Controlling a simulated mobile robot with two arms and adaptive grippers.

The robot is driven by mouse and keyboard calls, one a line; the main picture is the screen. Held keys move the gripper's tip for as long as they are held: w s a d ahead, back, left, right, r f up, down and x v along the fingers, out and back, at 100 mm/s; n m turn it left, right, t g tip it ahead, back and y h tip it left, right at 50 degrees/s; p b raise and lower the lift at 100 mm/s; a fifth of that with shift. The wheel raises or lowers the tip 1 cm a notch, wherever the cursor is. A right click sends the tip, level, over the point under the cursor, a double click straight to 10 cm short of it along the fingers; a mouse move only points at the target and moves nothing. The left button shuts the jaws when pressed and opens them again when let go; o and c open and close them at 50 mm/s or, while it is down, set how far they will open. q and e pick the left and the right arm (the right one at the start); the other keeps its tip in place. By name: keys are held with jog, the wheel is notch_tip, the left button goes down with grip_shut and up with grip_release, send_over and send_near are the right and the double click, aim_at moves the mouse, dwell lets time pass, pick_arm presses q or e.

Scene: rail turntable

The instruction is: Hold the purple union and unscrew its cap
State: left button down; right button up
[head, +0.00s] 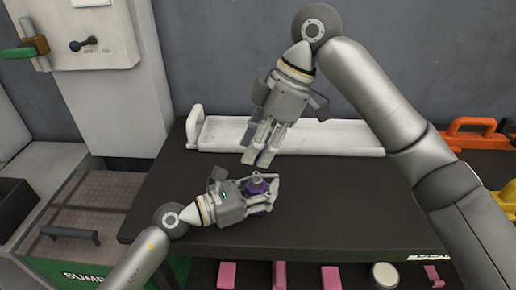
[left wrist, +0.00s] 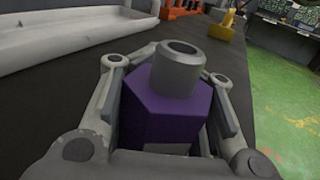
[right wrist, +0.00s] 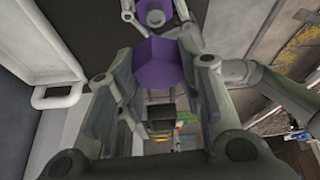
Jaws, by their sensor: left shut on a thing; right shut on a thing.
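The purple union's body (head: 258,186), a hexagonal piece with a grey pipe stub on top, is upright in my left gripper (head: 270,194), low over the dark table. The left wrist view shows the purple body (left wrist: 165,115) between both fingers, its grey stub (left wrist: 177,68) uncovered. My right gripper (head: 258,156) points down, above and behind the left one in the head view. It is shut on a purple piece, seemingly the cap (right wrist: 162,64), between its fingertips in the right wrist view. The cap and body look apart. The cap's underside is hidden.
A long white tray (head: 320,137) lies along the back of the dark table (head: 370,205). An orange handled item (head: 478,128) and a yellow item (head: 502,205) are at the right. Several pink pieces (head: 278,274) lie below the front edge. The table's right middle is clear.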

pick_arm(q)
jog(key=c, duration=0.9)
grip_release()
jog(key=v, duration=1.2)
